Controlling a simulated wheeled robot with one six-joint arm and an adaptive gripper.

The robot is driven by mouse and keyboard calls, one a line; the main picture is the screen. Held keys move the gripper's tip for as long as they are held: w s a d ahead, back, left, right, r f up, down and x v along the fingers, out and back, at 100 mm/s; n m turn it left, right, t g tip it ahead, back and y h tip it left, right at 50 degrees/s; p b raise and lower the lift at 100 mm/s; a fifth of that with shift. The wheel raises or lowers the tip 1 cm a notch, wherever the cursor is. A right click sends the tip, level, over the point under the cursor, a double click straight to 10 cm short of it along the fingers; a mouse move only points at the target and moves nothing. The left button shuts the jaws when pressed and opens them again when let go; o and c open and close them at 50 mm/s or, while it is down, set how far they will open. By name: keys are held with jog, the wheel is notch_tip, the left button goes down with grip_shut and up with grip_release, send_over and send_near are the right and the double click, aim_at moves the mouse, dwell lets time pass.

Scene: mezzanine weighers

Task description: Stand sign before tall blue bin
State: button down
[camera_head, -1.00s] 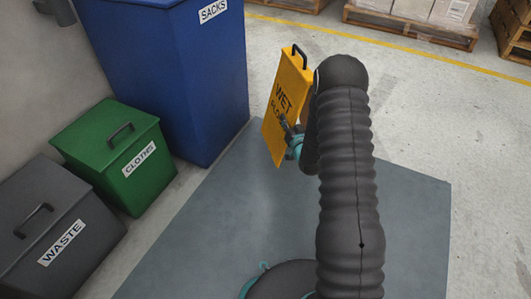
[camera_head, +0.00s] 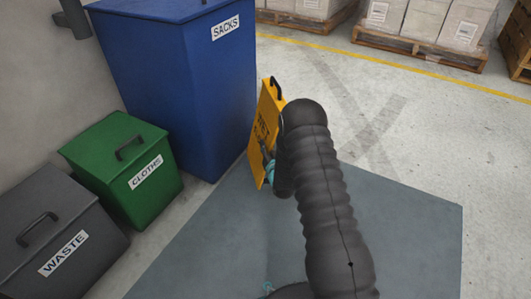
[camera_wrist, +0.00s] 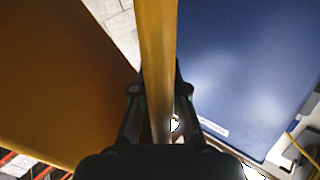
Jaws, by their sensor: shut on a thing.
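The yellow wet floor sign (camera_head: 265,122) has a black handle on top and stands roughly upright in the head view, partly hidden by my arm. My gripper (camera_head: 268,165) is shut on its edge. In the wrist view the sign (camera_wrist: 60,80) fills the left side, and its edge runs between the fingers of my gripper (camera_wrist: 158,105). The tall blue bin (camera_head: 205,90), labelled SACKS, stands just behind and left of the sign. The bin also fills the right of the wrist view (camera_wrist: 245,60). Whether the sign's foot touches the floor is hard to tell.
A green CLOTHS bin (camera_head: 120,165) and a dark grey WASTE bin (camera_head: 55,235) stand left of the blue bin along the wall. A grey-blue floor mat (camera_head: 220,240) lies in front. Pallets with boxes (camera_head: 430,25) stand beyond a yellow floor line.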

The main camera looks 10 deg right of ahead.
notch_tip(320, 180, down, 4)
jog(key=shift+r, duration=0.25)
jog(key=c, duration=1.2)
grip_release()
jog(key=shift+f, duration=0.1)
jog(key=s+d, duration=0.2)
jog(key=s, duration=1)
jog(key=shift+p, duration=0.3)
